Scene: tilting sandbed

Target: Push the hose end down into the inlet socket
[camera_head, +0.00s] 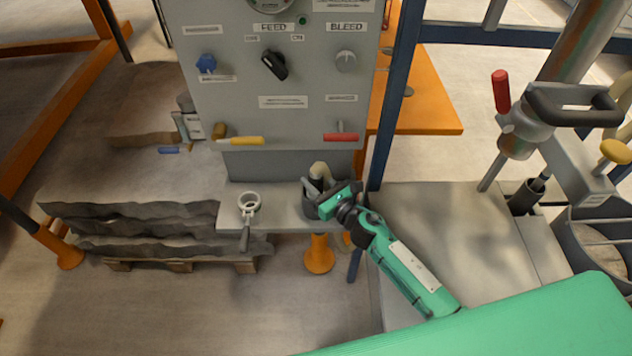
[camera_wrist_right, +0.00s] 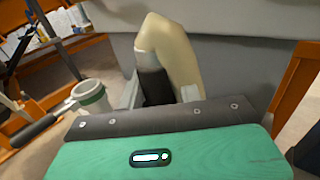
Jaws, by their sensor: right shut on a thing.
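My right gripper (camera_head: 318,188) is at the front ledge below the grey panel. In the right wrist view its fingers (camera_wrist_right: 160,92) are shut on the dark cuff of the hose end (camera_wrist_right: 152,84). The cream hose (camera_wrist_right: 172,45) rises above the cuff and bends over to the right; its bend also shows in the head view (camera_head: 319,170). The gripper hides the lower tip of the hose end. A pale ring-shaped socket with a lever (camera_head: 249,201), apparently the inlet socket, is on the ledge left of the gripper, apart from it. It also shows in the right wrist view (camera_wrist_right: 90,96). My left gripper is not in view.
The grey panel (camera_head: 290,110) with knobs and yellow and red handles stands right behind the ledge (camera_head: 282,217). A blue post (camera_head: 395,100) rises to the right of the gripper. Layered grey slabs (camera_head: 150,225) lie on a pallet at left. The ledge between socket and gripper looks clear.

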